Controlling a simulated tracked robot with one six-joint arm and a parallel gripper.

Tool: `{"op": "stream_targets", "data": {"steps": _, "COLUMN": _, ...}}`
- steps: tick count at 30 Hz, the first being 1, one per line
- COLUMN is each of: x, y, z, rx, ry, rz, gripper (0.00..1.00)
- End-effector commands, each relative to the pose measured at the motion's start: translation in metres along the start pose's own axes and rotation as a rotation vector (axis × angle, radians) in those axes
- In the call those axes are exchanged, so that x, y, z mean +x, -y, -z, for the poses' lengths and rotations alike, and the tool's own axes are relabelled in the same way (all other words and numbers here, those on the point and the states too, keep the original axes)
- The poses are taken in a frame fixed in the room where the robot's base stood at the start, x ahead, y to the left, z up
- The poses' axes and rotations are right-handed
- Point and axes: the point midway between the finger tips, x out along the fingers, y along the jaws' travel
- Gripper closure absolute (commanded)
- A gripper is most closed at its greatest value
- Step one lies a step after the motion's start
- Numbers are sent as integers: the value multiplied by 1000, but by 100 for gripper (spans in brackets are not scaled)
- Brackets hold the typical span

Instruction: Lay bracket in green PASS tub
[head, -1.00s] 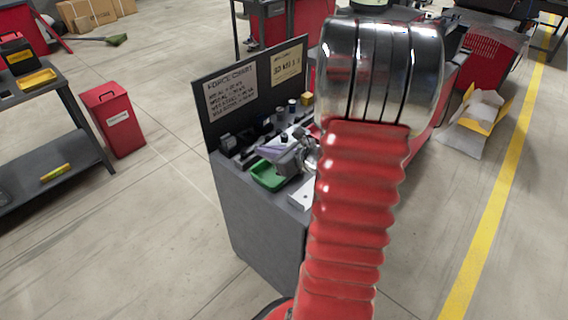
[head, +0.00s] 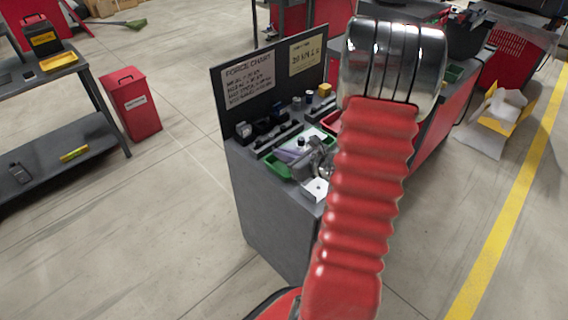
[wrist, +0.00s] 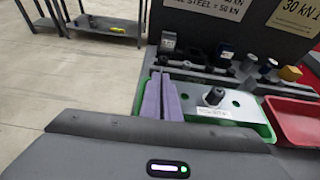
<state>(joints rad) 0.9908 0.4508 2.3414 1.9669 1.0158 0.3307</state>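The bracket (wrist: 240,106) shows in the wrist view as a flat silver plate with a black knob and a white label on it. My gripper (wrist: 161,82) has two lavender fingers close together, at the bracket's left edge. They appear shut on the bracket; the contact itself is hidden. The green tub (wrist: 140,98) shows beneath them, with green edges left and right of the bracket. I cannot tell whether the bracket touches the tub. In the head view my gripper (head: 289,154) is over the green tub (head: 279,170), partly behind my arm.
A red tub (wrist: 296,118) adjoins the green tub's right side. Behind them runs a rail with several small parts (wrist: 195,57), below a dark sign board (head: 232,105). A white plate (head: 316,191) is at the bench's front. A red bin (head: 137,105) stands on the floor at left.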

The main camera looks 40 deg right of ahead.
Motion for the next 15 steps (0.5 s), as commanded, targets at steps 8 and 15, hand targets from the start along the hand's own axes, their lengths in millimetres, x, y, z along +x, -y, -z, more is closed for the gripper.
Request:
{"op": "stream_targets", "data": {"steps": 8, "x": 1, "y": 1, "z": 1, "rx": -2, "ry": 2, "rz": 1, "gripper": 100}}
{"op": "stream_targets", "data": {"steps": 15, "x": 4, "y": 1, "z": 9, "rx": 0, "ry": 0, "rz": 0, "gripper": 100}}
